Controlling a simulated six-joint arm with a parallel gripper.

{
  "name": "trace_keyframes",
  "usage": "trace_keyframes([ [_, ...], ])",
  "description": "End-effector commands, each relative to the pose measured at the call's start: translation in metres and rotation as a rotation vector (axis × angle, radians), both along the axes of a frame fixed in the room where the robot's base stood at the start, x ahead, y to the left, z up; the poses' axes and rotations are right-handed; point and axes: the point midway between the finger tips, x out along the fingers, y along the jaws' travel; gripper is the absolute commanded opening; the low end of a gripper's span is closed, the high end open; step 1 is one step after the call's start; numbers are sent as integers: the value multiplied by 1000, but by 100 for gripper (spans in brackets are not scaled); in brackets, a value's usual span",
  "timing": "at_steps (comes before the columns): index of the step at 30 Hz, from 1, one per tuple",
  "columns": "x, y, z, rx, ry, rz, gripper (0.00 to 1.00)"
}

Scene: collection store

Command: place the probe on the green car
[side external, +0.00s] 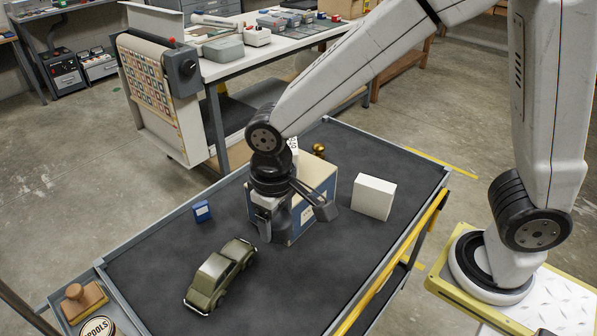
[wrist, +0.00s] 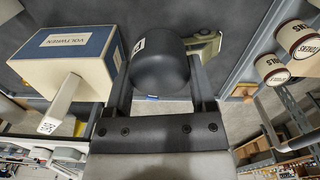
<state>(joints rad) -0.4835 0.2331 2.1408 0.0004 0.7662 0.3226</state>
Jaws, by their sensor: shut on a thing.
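The probe (wrist: 158,62) is a dark grey, rounded cylinder with a small white label, between my two fingers in the wrist view. My gripper (side external: 266,226) is shut on it above the dark table top, beside the large box. In the side view the probe is mostly hidden by the fingers. The olive-green car (side external: 220,275) stands on the table, below and left of my gripper in the side view and apart from it. In the wrist view only part of the car (wrist: 209,44) shows past the probe and a finger.
A cream and blue box (side external: 318,181) stands close behind my gripper. A white box (side external: 373,197) is to the right. A small blue box (side external: 202,211) stands left, behind the car. A side tray (side external: 66,316) with a SPOOLS tin (side external: 97,327) is front left. Table around the car is clear.

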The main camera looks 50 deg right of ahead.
Motion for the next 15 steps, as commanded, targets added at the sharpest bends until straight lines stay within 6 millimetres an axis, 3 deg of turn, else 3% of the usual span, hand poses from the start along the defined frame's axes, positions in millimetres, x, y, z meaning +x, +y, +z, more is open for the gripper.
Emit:
trace_keyframes([
  [15, 3, 12, -2, 0, 1, 35, 11],
])
